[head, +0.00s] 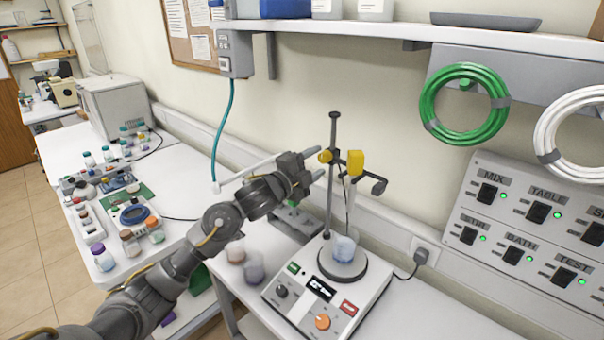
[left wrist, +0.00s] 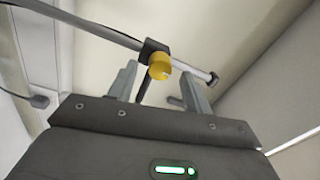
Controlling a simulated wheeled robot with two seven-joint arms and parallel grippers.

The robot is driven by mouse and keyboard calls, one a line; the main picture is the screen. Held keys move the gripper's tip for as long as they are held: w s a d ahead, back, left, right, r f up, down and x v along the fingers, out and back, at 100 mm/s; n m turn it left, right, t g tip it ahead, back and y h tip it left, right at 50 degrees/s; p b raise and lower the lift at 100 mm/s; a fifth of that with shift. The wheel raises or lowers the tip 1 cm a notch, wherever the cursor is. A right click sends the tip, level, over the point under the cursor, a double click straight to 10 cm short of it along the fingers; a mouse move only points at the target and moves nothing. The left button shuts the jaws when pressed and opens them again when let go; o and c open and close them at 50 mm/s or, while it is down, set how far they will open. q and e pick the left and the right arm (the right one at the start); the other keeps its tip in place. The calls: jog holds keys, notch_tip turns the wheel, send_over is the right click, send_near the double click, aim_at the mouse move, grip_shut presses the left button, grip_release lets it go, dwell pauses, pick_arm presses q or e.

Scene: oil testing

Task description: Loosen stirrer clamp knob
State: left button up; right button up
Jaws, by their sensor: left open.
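The yellow stirrer clamp knob (head: 325,156) sits on the clamp of a dark upright rod (head: 331,200) above the hotplate stirrer (head: 325,290). In the left wrist view the knob (left wrist: 160,68) lies ahead of and between my two fingers. My left gripper (head: 318,164) is open, with its fingertips close to the knob; I cannot tell whether they touch it. The left gripper also shows in the left wrist view (left wrist: 160,88). A yellow block (head: 355,163) is on the clamp arm to the right. A beaker of bluish liquid (head: 344,248) stands on the stirrer plate. My right gripper is out of view.
Two beakers (head: 254,267) stand left of the stirrer. A shelf (head: 400,32) runs above along the wall. A green hose coil (head: 464,103) and a switch panel (head: 535,215) are at the right. A blue-green cable (head: 223,135) hangs behind my arm.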

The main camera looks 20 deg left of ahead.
pick_arm(q)
jog(key=b+v, duration=0.2)
jog(key=v, duration=0.7)
jog(key=shift+b, duration=0.3)
jog(key=shift+f, duration=0.15)
